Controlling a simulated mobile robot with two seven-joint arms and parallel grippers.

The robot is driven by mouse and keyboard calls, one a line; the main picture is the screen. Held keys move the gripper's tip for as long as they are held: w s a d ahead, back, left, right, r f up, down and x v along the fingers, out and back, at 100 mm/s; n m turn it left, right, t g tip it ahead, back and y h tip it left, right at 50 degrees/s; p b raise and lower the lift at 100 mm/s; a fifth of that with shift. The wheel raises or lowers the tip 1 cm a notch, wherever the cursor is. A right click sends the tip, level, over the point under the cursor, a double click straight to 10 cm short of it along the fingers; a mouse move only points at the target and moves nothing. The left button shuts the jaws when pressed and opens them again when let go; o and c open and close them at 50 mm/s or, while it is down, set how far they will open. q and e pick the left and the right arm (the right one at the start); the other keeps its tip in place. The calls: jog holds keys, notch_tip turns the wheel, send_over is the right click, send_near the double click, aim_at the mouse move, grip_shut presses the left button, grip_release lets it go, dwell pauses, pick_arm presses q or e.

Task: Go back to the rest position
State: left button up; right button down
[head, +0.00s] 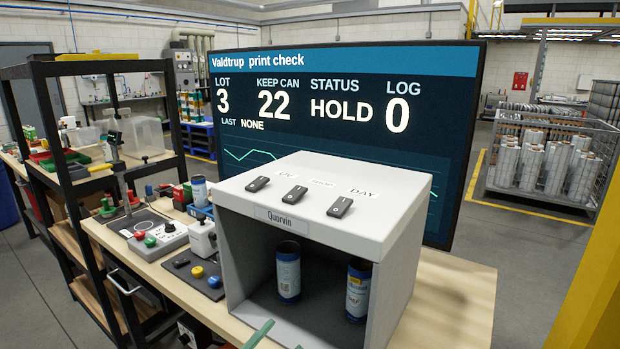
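Neither of my grippers can be made out in the head view. A white-topped box (328,190) labelled "Quorvin" stands on the wooden bench, its open front facing me. Two dark-capped blue cans stand upright inside: a left can (288,275) and a right can (357,292). Three dark rocker switches, a left one (258,184), a middle one (294,194) and a right one (340,207), sit on top; the right label reads "DAY". Behind, a screen (380,75) reads "Valdtrup print check", lot 3, keep can 22, status HOLD, log 0, last NONE.
A teal piece (258,335) shows at the bottom edge; I cannot tell what it is. A control box with buttons (160,238) and another blue can (199,190) are left of the box. A black shelf frame (60,200) stands left.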

pick_arm(q)
jog(key=s+a+f+n+t+y, duration=0.1)
jog(key=s+a+f+n+y, duration=0.15)
jog(key=f+n+y, duration=0.35)
jog(key=s+a+f+n+t+y, duration=0.1)
jog(key=a+f+n+y, duration=0.2)
jog(key=f, duration=0.5)
jog(key=s+a+f+n+g+y, duration=0.3)
jog(key=s+a+f+g, duration=0.1)
jog(key=s+f, duration=0.6)
jog(key=s+a+f+n+g+y, duration=0.3)
jog(key=s+a+f+g, duration=0.2)
jog(key=s+f, duration=0.6)
jog(key=s, duration=0.2)
jog(key=shift+s+a, duration=0.15)
jog(key=shift+s, duration=0.15)
